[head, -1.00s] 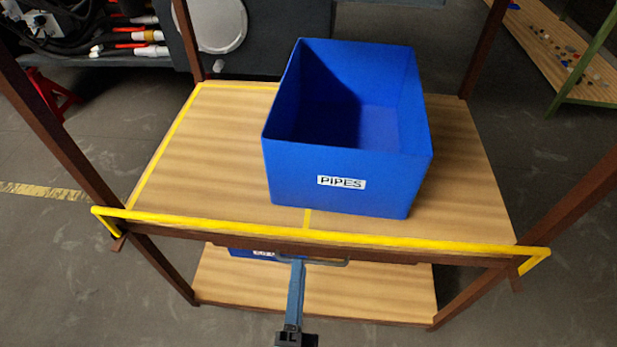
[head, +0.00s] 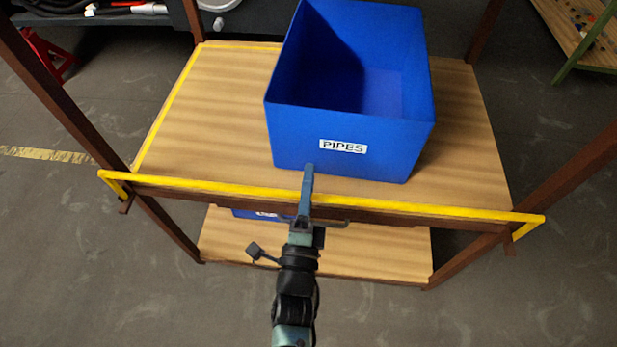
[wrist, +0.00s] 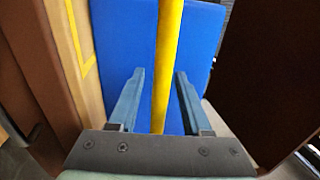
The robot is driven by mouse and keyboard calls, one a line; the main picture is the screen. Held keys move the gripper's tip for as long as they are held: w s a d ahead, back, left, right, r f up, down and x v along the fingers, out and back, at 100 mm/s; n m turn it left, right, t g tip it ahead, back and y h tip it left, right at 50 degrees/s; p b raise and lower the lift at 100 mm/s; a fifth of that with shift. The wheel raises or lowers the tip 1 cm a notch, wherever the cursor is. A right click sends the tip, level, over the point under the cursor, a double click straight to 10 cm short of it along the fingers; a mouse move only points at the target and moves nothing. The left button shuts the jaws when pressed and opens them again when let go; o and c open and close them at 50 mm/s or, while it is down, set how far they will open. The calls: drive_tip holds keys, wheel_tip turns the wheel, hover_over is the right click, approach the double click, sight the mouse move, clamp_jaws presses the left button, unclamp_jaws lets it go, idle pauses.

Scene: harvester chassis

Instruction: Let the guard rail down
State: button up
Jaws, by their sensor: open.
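The yellow guard rail (head: 400,207) runs along the front edge of the upper wooden shelf, its short end arms at the left and right posts. In the head view my gripper (head: 308,170) reaches up to the middle of the rail from the front. In the wrist view the rail (wrist: 168,60) passes between the two fingers of my gripper (wrist: 158,92), with a gap on each side. The jaws are open and not closed on it. From the head view only one finger shows clearly.
A blue bin labelled PIPES (head: 343,147) stands on the upper shelf (head: 215,110) just behind the rail. Another blue bin (head: 262,213) shows partly on the lower shelf (head: 380,255). Brown posts (head: 60,100) frame the rack. A green-legged table (head: 580,45) is at the far right.

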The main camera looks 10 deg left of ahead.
drive_tip(key=shift+w, duration=0.25)
clamp_jaws()
idle(1.4)
